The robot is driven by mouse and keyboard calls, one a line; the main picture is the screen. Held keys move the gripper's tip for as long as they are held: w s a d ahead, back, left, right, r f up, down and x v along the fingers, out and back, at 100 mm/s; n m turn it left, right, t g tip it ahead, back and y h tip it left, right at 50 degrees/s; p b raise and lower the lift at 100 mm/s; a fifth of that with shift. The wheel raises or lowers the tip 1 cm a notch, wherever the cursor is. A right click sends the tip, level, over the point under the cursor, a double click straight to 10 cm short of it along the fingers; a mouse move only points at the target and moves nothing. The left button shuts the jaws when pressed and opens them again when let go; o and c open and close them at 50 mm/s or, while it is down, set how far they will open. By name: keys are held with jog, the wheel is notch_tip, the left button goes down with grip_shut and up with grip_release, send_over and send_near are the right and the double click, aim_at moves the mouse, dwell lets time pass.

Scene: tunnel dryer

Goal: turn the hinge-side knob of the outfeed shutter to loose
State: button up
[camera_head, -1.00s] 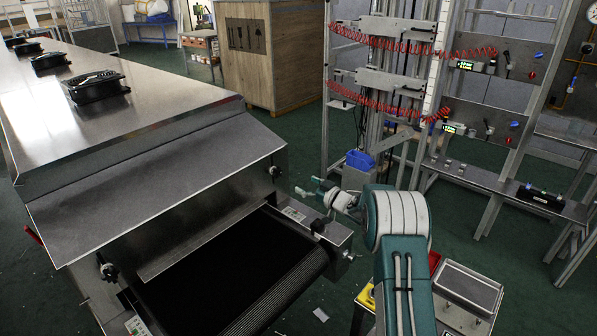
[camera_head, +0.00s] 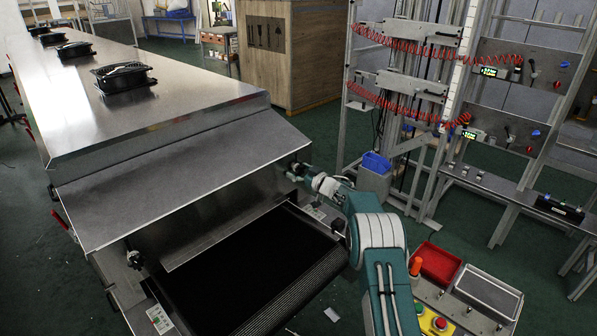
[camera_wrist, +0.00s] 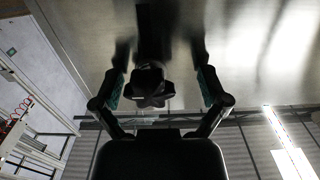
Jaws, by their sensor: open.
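The steel outfeed shutter (camera_head: 215,235) hangs under the sloped hood, above the dark belt. A black knob (camera_head: 135,258) sits at its left end in the head view. My gripper (camera_head: 299,172) is at the shutter's right end and hides the other knob there in that view. The wrist view shows this black lobed knob (camera_wrist: 150,88) between the two fingers of my open gripper (camera_wrist: 163,75), with a gap on each side. The fingers look apart from it. I cannot tell from the frames which end is the hinge side, nor how tight the knob is.
The sloped steel hood (camera_head: 180,180) is close to my gripper. The belt (camera_head: 240,265) runs out below. A blue bin (camera_head: 375,163) and a metal rack stand to the right. A control box with a red tray (camera_head: 436,263) is at the front right. Green floor lies between.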

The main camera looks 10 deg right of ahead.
jog(key=shift+d, duration=0.6)
jog(key=c, duration=0.4)
jog(key=shift+d, duration=0.25)
jog(key=c, duration=0.8)
jog(key=shift+o, duration=0.2)
jog(key=shift+a, duration=0.4)
jog(key=shift+d, duration=0.1)
jog(key=shift+d, duration=0.1)
